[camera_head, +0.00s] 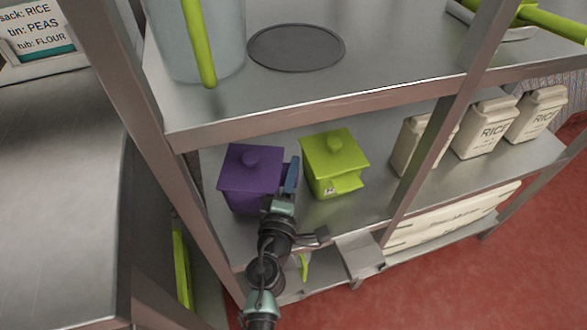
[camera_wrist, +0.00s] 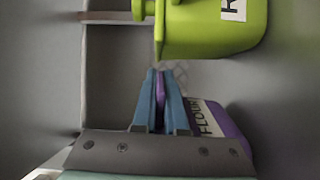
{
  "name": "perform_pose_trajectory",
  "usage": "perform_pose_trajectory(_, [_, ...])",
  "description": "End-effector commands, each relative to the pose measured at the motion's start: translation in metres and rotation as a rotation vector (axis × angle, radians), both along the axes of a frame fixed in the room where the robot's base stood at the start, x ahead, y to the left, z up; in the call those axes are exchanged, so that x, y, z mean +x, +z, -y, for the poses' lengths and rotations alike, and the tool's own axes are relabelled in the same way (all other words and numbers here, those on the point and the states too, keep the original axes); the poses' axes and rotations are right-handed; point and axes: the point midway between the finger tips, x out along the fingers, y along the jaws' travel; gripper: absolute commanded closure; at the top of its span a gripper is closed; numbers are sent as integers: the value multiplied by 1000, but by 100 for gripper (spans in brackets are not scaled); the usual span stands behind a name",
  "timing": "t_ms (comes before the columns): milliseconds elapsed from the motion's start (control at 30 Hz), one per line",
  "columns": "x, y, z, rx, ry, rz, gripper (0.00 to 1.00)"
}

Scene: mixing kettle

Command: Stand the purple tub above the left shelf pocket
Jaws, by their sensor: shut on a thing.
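The purple tub (camera_head: 249,180) stands upright with its knobbed lid on, at the left of the middle shelf (camera_head: 350,212). My gripper (camera_head: 291,172) reaches in from the front at the tub's right side. In the wrist view my gripper's blue fingers (camera_wrist: 160,80) are shut on a thin purple piece, which looks like the tub's handle. The purple tub's side with a FLOUR label (camera_wrist: 212,118) shows to the right of the fingers, partly hidden by the gripper. I cannot make out the marks of a left shelf pocket.
A green lidded tub (camera_head: 333,160) stands close on the right; it also shows just ahead of the fingers in the wrist view (camera_wrist: 205,35). Rice sacks (camera_head: 485,128) stand further right, past a metal post (camera_head: 440,120). The upper shelf (camera_head: 300,112) overhangs the tubs.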

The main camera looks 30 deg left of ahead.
Motion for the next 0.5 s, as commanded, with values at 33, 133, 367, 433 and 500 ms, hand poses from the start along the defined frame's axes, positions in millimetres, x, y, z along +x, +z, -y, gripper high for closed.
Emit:
perform_pose_trajectory(33, [1,1,0,5,0,3,100])
perform_pose_trajectory(133, [1,-1,0,5,0,4,100])
perform_pose_trajectory(367, [1,-5,0,5,0,4,100])
perform_pose_trajectory(433, [1,-6,0,5,0,4,100])
perform_pose_trajectory(500, [1,-7,0,5,0,4,100])
